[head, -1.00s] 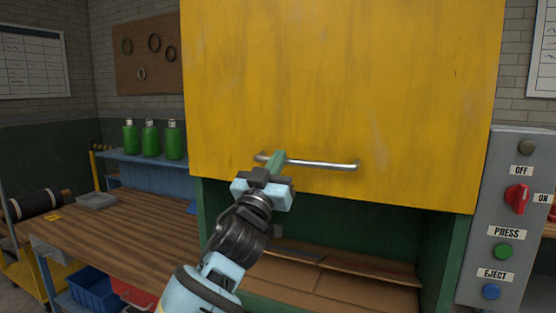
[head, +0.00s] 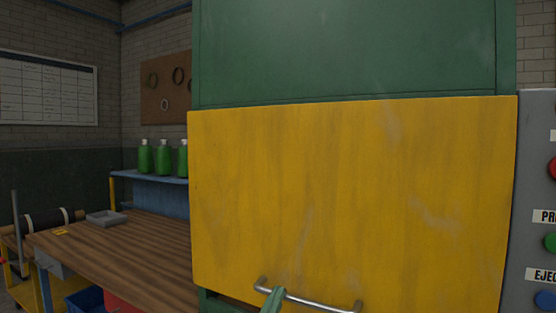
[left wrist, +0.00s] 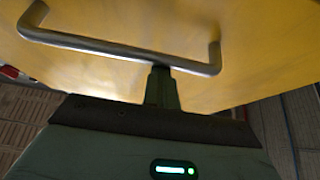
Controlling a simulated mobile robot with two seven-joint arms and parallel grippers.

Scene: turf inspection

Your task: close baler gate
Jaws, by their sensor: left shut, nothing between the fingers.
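The yellow baler gate (head: 350,190) hangs low across the front of the green baler (head: 350,50). Its metal bar handle (head: 325,301) is near the gate's bottom edge, at the bottom of the head view. The handle also crosses the upper part of the left wrist view (left wrist: 115,47). My left gripper (head: 273,298) shows only its green fingertips, at the left part of the handle. In the left wrist view its fingers (left wrist: 161,88) are shut and meet the bar in the picture; whether they touch it I cannot tell. My right gripper is not seen.
A grey control panel (head: 534,180) with buttons stands close on the right. A wooden workbench (head: 130,255) is on the left, with a grey tray (head: 106,218). Green bottles (head: 163,158) stand on a blue shelf behind it.

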